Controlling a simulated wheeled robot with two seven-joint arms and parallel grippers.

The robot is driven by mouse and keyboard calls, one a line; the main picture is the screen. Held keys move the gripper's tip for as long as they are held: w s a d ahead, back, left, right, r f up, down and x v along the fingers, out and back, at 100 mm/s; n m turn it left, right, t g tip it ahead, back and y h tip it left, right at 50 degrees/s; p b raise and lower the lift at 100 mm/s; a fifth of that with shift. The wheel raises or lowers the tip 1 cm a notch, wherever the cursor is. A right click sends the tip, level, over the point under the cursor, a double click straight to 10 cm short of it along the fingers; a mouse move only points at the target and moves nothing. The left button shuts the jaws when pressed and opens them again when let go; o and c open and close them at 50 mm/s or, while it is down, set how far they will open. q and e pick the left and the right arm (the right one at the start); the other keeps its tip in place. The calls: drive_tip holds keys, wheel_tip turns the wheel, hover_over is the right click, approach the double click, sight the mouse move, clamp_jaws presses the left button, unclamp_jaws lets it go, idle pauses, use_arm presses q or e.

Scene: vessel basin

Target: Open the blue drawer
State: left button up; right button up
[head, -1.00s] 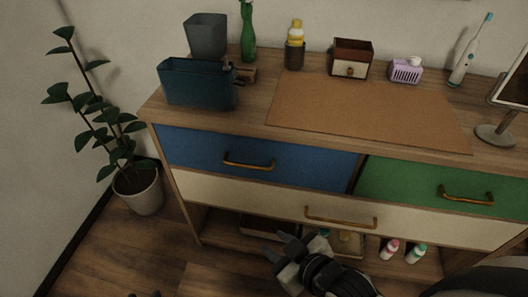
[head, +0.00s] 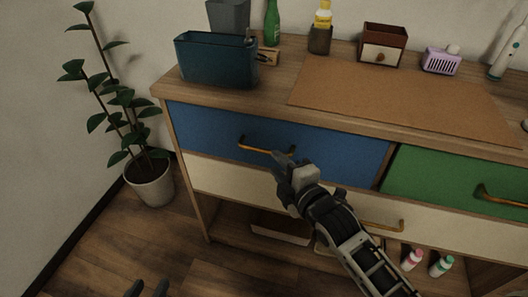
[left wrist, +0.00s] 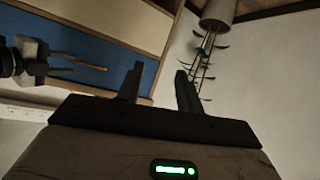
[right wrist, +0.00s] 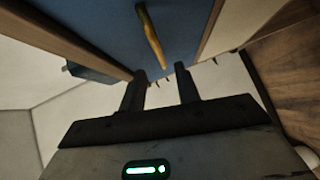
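The blue drawer (head: 220,128) is at the upper left of the cabinet and looks shut, its front flush. Its brass bar handle (head: 252,148) shows in the head view, and also in the right wrist view (right wrist: 152,38) and the left wrist view (left wrist: 85,58). My right gripper (head: 281,156) is at the right end of this handle, hiding that end. In the right wrist view its fingers (right wrist: 161,75) are apart and empty, with the handle just beyond the tips. My left gripper (head: 149,288) is low at the left, away from the cabinet. Its fingers (left wrist: 160,75) are apart and empty.
A green drawer (head: 440,178) is to the right and a cream drawer (head: 225,180) below. A teal bin (head: 215,62), a brown mat (head: 390,95) and small items stand on top. A potted plant (head: 150,182) is at the left. Bottles (head: 441,266) stand on the low shelf.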

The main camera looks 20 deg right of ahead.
sight(265, 152)
drive_tip(key=b+x, duration=0.1)
drive_tip(key=x, duration=0.6)
drive_tip(key=shift+w, duration=0.15)
clamp_jaws()
